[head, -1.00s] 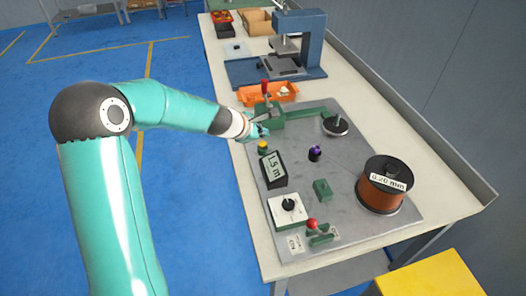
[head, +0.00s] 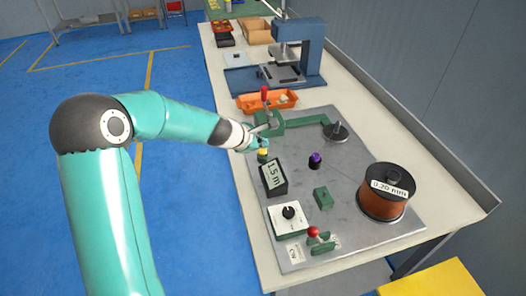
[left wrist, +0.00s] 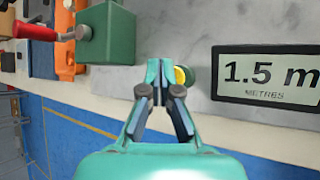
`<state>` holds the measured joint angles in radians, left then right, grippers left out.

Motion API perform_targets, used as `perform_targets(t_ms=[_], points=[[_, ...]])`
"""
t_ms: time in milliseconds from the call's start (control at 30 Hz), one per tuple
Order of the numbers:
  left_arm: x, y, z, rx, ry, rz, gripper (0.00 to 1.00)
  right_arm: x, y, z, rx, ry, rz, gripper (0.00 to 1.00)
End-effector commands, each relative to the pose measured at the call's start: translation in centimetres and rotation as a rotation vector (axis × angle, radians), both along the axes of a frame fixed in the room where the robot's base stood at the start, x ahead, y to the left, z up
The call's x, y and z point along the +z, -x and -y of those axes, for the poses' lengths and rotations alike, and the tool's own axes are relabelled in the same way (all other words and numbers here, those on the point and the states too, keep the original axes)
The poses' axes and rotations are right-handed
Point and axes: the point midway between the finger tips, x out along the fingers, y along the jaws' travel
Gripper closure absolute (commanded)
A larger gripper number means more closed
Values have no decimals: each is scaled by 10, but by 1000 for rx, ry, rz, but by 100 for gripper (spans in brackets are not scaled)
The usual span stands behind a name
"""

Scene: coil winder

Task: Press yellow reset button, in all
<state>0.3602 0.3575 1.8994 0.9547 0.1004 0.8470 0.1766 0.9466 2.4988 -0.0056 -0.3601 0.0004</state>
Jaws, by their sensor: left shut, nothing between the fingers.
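The yellow reset button (head: 263,153) stands on the grey plate of the coil winder, above the "1.5 m" display (head: 273,176) in the head view. It also shows in the left wrist view (left wrist: 181,76), partly hidden behind the fingertips. My left gripper (head: 262,143) is shut and empty, with its tips right at the button; I cannot tell whether they touch it. In the left wrist view its fingers (left wrist: 160,68) meet just beside the button. My right gripper is not in view.
A green block with a red-handled lever (head: 265,95) stands just beyond the gripper. A purple-topped knob (head: 314,160), a copper wire spool (head: 385,192), a dial box (head: 288,218) and a red-knobbed lever (head: 313,232) share the plate. An orange tray (head: 266,102) lies behind.

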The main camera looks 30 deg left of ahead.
Motion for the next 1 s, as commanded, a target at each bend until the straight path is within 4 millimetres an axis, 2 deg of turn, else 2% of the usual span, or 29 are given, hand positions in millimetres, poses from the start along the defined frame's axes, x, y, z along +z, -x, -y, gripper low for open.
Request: perform_targets(t_ms=[1000], points=[[-7, 0, -1, 2, 0, 0, 100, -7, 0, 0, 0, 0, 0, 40]])
